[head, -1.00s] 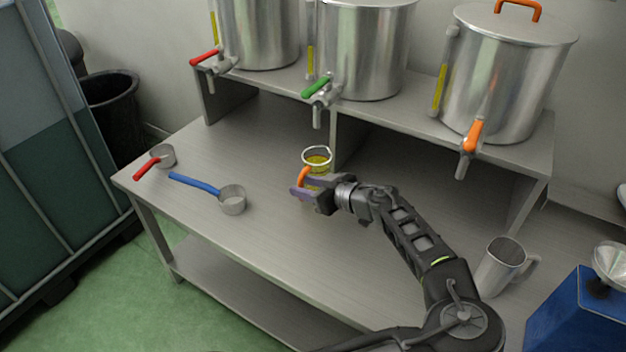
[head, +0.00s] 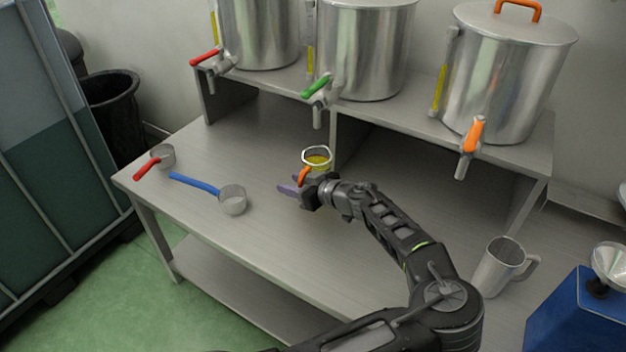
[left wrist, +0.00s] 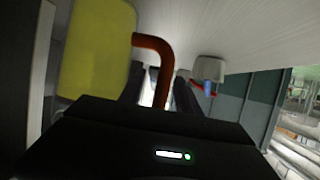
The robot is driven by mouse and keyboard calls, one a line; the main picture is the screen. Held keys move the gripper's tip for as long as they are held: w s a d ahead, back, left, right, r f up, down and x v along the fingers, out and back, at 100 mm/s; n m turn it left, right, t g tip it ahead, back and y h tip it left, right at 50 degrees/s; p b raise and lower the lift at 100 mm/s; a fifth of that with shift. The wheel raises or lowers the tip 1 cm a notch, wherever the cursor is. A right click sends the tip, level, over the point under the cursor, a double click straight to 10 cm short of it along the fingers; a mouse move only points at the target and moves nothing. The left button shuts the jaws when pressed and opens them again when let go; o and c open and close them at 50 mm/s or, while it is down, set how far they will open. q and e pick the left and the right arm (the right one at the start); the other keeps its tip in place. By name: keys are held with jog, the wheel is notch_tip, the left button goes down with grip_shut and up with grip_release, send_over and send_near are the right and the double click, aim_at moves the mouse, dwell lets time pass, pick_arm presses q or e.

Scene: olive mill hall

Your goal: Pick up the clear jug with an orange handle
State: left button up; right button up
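The clear jug (head: 318,155), with yellow oil in it, stands on the steel table below the middle tank's green tap. Its orange handle (head: 303,175) faces the front left. My left gripper (head: 290,185) is at the handle, its purple-tipped fingers apart. In the left wrist view the jug (left wrist: 95,50) fills the upper left, and the orange handle (left wrist: 155,45) runs down into the gap between the dark fingers (left wrist: 160,95). Light shows beside the handle in that gap; the handle's lower part is hidden. My right gripper is not in view.
A blue-handled ladle (head: 232,200) and a red-handled one (head: 162,156) lie to the left on the table (head: 260,255). A metal jug (head: 499,268) stands at the right, near a blue box (head: 572,315). The tank shelf (head: 400,112) overhangs the back.

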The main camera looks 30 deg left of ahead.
pick_arm(q)
jog(key=shift+c, duration=0.6)
grip_shut()
dwell(0.8)
